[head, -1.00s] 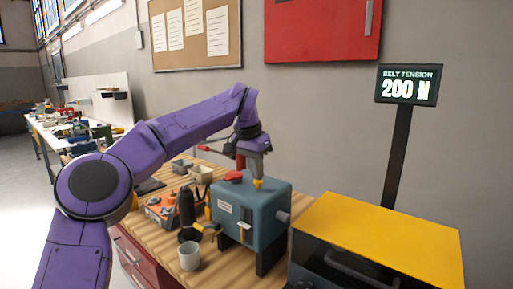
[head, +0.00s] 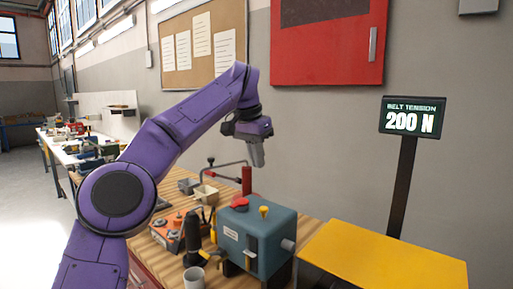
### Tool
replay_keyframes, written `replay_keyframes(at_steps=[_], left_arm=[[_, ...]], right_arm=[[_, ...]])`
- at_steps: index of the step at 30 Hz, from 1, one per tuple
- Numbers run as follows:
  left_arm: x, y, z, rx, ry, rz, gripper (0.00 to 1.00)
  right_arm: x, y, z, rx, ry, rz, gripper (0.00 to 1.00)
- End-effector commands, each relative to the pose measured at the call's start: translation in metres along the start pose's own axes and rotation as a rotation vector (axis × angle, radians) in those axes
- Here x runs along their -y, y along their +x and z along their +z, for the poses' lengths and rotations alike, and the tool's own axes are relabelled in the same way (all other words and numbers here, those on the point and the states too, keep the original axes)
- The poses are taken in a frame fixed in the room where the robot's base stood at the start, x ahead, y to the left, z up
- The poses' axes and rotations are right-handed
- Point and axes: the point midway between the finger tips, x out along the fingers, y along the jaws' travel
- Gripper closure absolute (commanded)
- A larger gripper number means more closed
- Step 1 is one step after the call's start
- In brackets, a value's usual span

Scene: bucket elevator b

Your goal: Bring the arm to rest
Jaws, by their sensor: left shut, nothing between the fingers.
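My left arm comes in from the left and arches over the wooden bench. Its gripper (head: 257,160) points down, shut and empty, in the air above the blue-grey machine box (head: 262,238). A clear gap shows between the fingertips and the box. A yellow knob (head: 264,211) and a red part (head: 240,204) sit on top of the box. The belt tension display (head: 412,118) at the right reads 200 N. My right gripper does not show.
A yellow cover (head: 385,262) lies to the right of the box. A red wall cabinet (head: 325,45) hangs behind.

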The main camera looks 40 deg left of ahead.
Motion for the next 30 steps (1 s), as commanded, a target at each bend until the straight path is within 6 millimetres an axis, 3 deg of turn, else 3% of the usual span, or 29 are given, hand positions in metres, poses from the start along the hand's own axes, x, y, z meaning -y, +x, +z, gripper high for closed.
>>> replay_keyframes(at_steps=[5, 22, 30], left_arm=[[0.000, -0.015, 0.000, 0.000, 0.000, 0.000, 1.00], [0.000, -0.017, 0.000, 0.000, 0.000, 0.000, 1.00], [-0.001, -0.070, -0.015, 0.000, 0.000, 0.000, 1.00]], right_arm=[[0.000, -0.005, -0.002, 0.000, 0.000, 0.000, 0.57], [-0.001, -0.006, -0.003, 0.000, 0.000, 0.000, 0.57], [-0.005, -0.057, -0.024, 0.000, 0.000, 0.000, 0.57]])
